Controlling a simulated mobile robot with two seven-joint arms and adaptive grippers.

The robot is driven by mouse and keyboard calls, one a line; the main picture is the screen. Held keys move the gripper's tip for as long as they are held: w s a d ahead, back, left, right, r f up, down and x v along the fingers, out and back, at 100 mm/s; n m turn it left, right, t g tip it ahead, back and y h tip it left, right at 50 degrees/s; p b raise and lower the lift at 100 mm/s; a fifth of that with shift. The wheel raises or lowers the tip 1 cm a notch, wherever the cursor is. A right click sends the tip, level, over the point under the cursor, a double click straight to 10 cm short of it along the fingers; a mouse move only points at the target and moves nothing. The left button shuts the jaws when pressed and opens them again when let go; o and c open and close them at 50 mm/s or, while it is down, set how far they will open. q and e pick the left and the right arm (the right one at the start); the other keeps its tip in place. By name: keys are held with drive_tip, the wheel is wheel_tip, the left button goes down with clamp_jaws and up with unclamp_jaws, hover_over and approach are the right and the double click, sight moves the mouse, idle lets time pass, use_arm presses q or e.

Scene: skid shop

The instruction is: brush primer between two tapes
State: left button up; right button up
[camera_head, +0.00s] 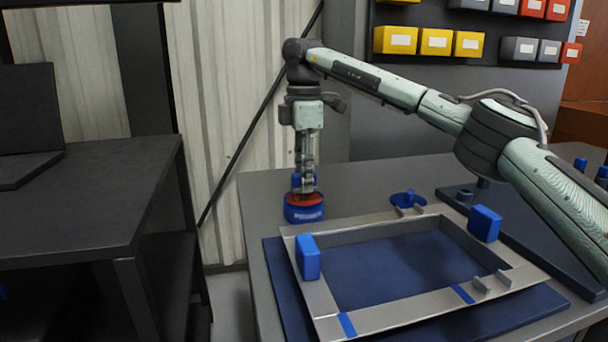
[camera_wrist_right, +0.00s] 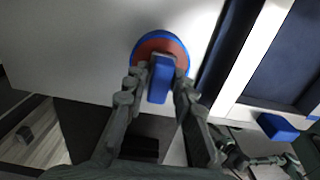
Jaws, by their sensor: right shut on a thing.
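My right gripper (camera_head: 306,176) points down at the table's back left corner, shut on a blue-handled brush (camera_head: 297,182). Between the fingers in the right wrist view, the blue handle (camera_wrist_right: 160,80) covers the middle of the red primer. The brush is over or in a round blue pot (camera_head: 305,214) of red primer; its bristles are hidden, so I cannot tell how deep it reaches. A grey metal frame (camera_head: 400,318) lies to the right of the pot. Two blue tapes, a left one (camera_head: 347,325) and a right one (camera_head: 462,293), cross its front bar. My left gripper is out of view.
Blue blocks stand on the frame's left bar (camera_head: 307,257) and right corner (camera_head: 485,223). A blue mat (camera_head: 520,318) lies under the frame. A small blue round item (camera_head: 408,197) sits behind it. A dark bench (camera_head: 90,195) stands left, across a gap.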

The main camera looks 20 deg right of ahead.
idle(0.5)
wheel_tip(320, 180, up, 7)
drive_tip(key=p, duration=0.6)
drive_tip(key=shift+a+f, duration=0.1)
idle(0.7)
